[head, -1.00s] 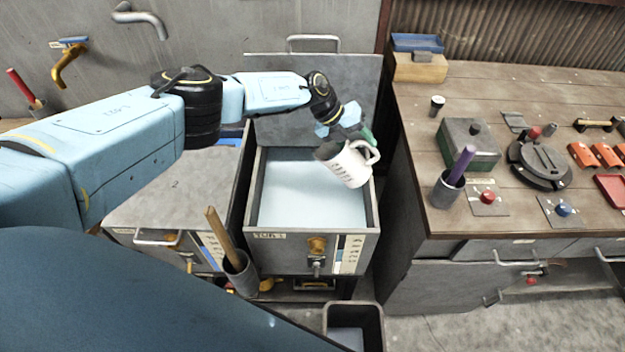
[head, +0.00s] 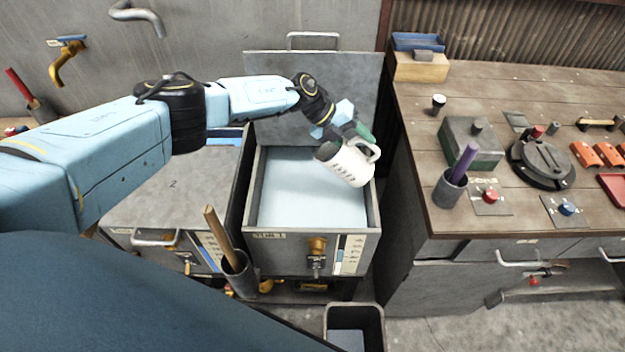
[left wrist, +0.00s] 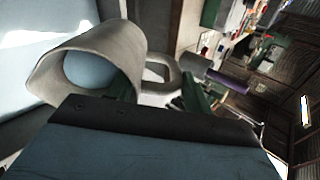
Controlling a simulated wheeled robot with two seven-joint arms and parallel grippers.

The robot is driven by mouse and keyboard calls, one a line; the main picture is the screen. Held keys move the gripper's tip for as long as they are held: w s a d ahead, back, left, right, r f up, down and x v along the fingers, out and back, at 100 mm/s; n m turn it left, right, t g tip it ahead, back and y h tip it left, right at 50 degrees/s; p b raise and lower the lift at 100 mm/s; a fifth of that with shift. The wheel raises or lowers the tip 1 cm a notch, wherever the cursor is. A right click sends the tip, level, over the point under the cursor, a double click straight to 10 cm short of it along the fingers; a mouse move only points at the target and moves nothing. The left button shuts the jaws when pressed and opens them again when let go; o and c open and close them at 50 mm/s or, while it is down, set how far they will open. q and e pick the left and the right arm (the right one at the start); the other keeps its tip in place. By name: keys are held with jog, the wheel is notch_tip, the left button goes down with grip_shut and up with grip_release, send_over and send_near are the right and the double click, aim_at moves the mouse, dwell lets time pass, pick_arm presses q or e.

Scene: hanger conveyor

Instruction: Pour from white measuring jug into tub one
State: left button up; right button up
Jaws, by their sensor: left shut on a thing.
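The white measuring jug (head: 347,165) is held tilted over the right part of tub one (head: 270,238), its dark opening toward the left. Tub one is open, its lid raised behind it, with pale blue liquid (head: 305,195) inside. My left gripper (head: 357,138) is shut on the jug at its handle side. In the left wrist view the jug (left wrist: 120,50) shows its mouth, with pale blue contents (left wrist: 90,68) inside. No stream from the jug can be made out. My right gripper is not in view.
A closed tub (head: 165,200) stands left of tub one. A grey holder with a wooden stick (head: 238,275) hangs at the front. A workbench (head: 440,90) with a purple rod in a cup (head: 450,190) stands on the right. A bin (head: 355,315) sits on the floor below.

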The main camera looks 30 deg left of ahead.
pick_arm(q)
jog(key=shift+a+h+b, duration=0.25)
jog(key=shift+h+b, duration=0.25)
jog(key=shift+t, duration=0.3)
jog(key=shift+s+b, duration=0.1)
jog(key=shift+b, duration=0.3)
jog(key=shift+s+a+h+b, duration=0.1)
jog(key=shift+a+h+b, duration=0.2)
jog(key=shift+h+b, duration=0.3)
jog(key=shift+a+f+b, duration=0.1)
jog(key=shift+f+b, duration=0.05)
jog(key=shift+b, duration=0.15)
jog(key=shift+s+a+f+t+h+b, duration=0.15)
jog(key=shift+a+t+h+b, duration=0.3)
jog(key=shift+b, duration=0.65)
